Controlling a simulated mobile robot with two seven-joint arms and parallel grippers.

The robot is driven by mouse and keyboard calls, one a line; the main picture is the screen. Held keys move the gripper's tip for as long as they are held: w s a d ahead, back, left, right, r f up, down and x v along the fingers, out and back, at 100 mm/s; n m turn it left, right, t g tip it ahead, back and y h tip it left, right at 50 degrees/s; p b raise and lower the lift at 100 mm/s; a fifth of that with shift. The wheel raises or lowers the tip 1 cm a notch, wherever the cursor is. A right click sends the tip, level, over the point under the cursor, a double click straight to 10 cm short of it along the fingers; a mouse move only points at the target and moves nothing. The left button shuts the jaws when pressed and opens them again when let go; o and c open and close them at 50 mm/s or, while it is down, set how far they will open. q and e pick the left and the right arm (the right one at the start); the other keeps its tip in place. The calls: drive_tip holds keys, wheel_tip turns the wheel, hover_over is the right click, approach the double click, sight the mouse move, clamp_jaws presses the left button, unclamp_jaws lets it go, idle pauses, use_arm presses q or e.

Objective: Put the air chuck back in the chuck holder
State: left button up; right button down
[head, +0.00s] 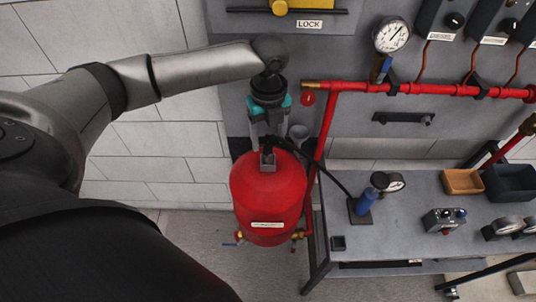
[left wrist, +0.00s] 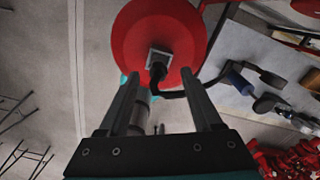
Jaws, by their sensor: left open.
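The air chuck appears to be the black hose end above the square metal fitting on the red tank's (head: 268,195) top; the head view partly hides it behind my gripper. It shows more clearly in the left wrist view (left wrist: 158,73). My left gripper (head: 267,146) points down over the tank. Its fingers are apart on either side of the chuck in the left wrist view (left wrist: 161,72), with gaps visible; I cannot tell the exact depth. A small dark square cup (head: 338,243) on the bench may be the chuck holder. My right gripper is not in view.
A black hose (head: 325,170) runs from the tank top to a blue-handled gauge unit (head: 367,200) on the grey bench (head: 415,200). A red pipe (head: 321,150) stands close right of the tank. An orange bin (head: 462,182) and pressure gauges sit farther right.

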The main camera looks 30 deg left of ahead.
sight(268, 147)
use_arm(q)
drive_tip(key=f, duration=0.4)
drive_tip(key=shift+s+f, duration=0.1)
drive_tip(key=shift+s, duration=0.1)
drive_tip(key=shift+c, duration=0.3)
clamp_jaws()
